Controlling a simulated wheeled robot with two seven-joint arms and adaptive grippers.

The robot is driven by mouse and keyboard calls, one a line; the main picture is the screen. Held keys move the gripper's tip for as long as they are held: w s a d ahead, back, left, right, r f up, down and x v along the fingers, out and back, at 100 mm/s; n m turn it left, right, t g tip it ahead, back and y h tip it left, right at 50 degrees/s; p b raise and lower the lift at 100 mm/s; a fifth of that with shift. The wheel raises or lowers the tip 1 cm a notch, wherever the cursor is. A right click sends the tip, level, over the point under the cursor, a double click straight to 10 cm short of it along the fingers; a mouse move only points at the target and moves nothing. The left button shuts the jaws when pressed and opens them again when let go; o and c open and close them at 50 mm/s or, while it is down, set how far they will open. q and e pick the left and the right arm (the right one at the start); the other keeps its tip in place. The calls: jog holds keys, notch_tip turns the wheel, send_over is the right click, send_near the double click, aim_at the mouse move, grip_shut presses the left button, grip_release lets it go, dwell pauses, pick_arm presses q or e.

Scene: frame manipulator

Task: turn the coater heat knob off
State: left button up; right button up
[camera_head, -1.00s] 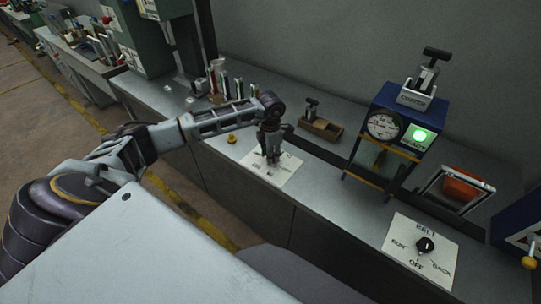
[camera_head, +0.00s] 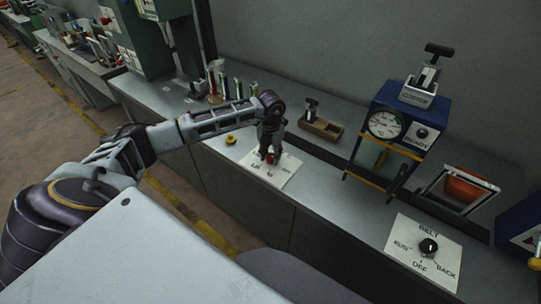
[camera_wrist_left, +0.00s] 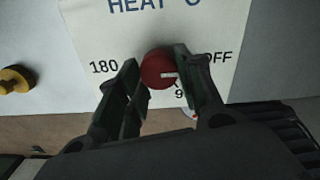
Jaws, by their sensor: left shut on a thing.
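The coater heat knob is a red round knob (camera_wrist_left: 160,69) with a white pointer mark, on a white plate (camera_wrist_left: 115,40) lettered HEAT, 180 and OFF. In the left wrist view the mark points right, slightly below the OFF lettering. My left gripper (camera_wrist_left: 156,64) is shut on the knob, one finger on each side. In the head view the left gripper (camera_head: 270,156) reaches down over the plate (camera_head: 287,172), partly hiding the knob. The coater (camera_head: 393,126) is a blue box with a gauge and a dark ready lamp (camera_head: 421,133).
A belt plate with a black knob (camera_head: 429,247) lies to the right. A wooden tray (camera_head: 322,127) stands behind. Bare bench lies between the two plates.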

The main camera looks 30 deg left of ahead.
aim_at(271, 157)
pick_arm(q)
jog(key=shift+w+n, duration=0.1)
jog(key=shift+n, duration=0.2)
pick_arm(e)
jog(key=shift+w+d, duration=0.1)
jog(key=shift+d, duration=0.5)
pick_arm(q)
jog(key=o, duration=0.8)
jog(key=shift+o, duration=1.2)
notch_tip(271, 157, up, 12)
pick_arm(e)
jog(key=shift+a, duration=0.45)
